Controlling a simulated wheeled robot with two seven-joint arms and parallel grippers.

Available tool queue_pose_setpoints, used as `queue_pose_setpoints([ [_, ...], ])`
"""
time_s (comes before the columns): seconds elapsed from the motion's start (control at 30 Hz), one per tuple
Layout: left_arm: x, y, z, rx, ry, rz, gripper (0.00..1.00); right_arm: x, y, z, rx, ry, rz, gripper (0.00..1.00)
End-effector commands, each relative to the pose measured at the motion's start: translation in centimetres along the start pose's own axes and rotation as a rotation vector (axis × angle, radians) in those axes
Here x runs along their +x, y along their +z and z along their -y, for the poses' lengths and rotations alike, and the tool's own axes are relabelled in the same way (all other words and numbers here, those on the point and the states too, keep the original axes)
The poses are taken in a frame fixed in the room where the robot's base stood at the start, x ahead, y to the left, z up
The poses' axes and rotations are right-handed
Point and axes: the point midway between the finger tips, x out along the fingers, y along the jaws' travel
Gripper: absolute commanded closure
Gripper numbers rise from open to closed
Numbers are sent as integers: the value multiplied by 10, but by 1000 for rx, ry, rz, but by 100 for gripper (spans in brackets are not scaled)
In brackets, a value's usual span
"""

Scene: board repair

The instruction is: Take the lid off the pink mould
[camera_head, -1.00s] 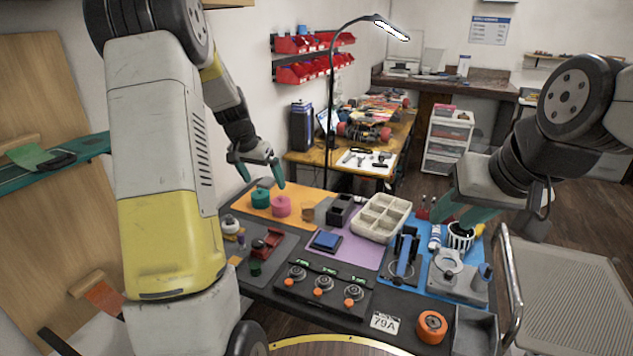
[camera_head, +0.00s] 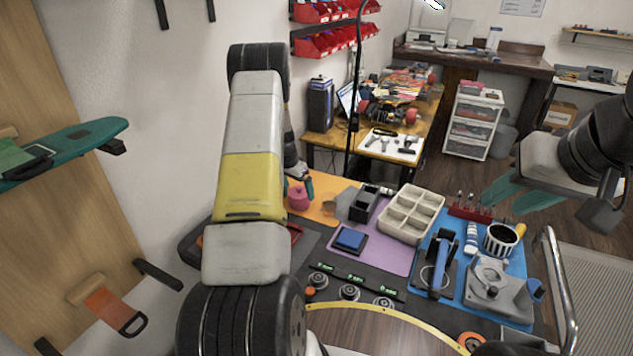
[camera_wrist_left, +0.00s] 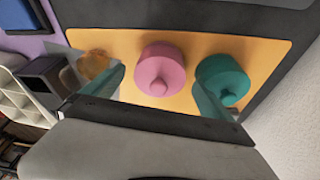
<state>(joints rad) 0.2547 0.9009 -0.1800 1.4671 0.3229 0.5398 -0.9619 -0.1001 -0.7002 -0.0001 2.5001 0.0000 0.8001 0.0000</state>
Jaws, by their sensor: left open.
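The pink mould (camera_wrist_left: 160,68) is a round pot with a lid and a small knob. In the left wrist view it stands on an orange mat (camera_wrist_left: 262,52). In the head view the pink mould (camera_head: 298,198) shows just right of my left arm. My left gripper (camera_wrist_left: 159,80) is open, with one finger on each side of the pink mould in the wrist view. I cannot tell whether the fingers touch it. In the head view this gripper is mostly hidden behind my arm. My right gripper (camera_head: 505,200) is open and empty above the right of the table.
A teal lidded pot (camera_wrist_left: 222,78) stands close beside the pink mould, near one finger. A dark box (camera_head: 362,205), a cream compartment tray (camera_head: 412,214) and a blue block (camera_head: 350,239) are further right. A striped cup (camera_head: 501,239) stands beneath my right gripper.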

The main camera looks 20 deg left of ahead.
Motion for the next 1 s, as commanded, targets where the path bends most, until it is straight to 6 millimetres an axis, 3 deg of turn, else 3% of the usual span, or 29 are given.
queue_pose_setpoints([
  [0.1,13,-1,0,1,-1,-2,3,0,0,0,0,0,0,64],
  [0.37,16,-1,0,1,-1,-2,3,0,0,0,0,0,0,64],
  [0.47,15,-1,0,1,0,-2,19,0,0,0,0,0,0,64],
  [0.7,15,-1,0,1,0,-2,66,0,0,0,0,0,0,64],
  [1.0,13,-2,0,1,-1,-3,67,0,0,0,0,0,0,64],
])
